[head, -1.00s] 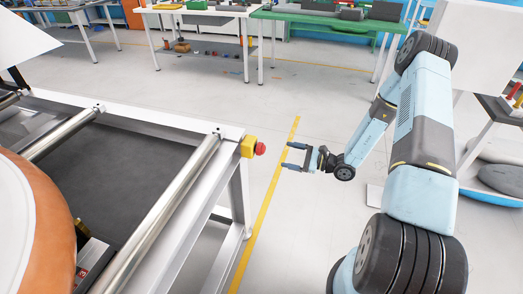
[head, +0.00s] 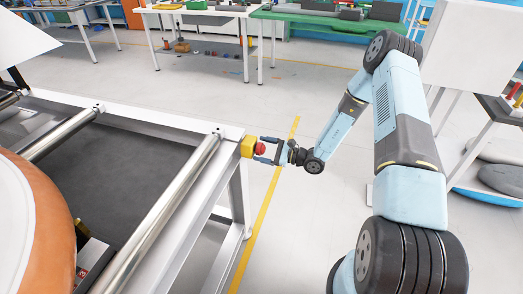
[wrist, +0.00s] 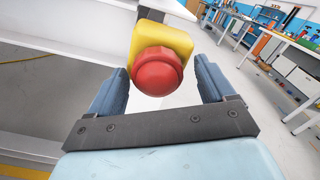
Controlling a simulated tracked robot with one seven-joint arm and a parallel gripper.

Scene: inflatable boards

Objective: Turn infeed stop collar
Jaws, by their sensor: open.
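The stop is a red round button collar (head: 261,148) on a yellow box (head: 248,146), fixed to the corner of the conveyor frame. In the wrist view the red collar (wrist: 157,71) sits in front of the yellow box (wrist: 163,38), between and slightly beyond my fingers. My gripper (head: 267,149) is open, with one finger on either side of the red collar. In the wrist view my gripper (wrist: 162,88) shows a gap between each finger and the collar. The collar's far side is hidden.
The conveyor frame (head: 185,205) with metal rollers (head: 160,210) stands at the left. An orange and white board (head: 40,225) lies on it. Workbenches (head: 205,10) stand at the back. The floor right of the frame is clear around a yellow line (head: 262,225).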

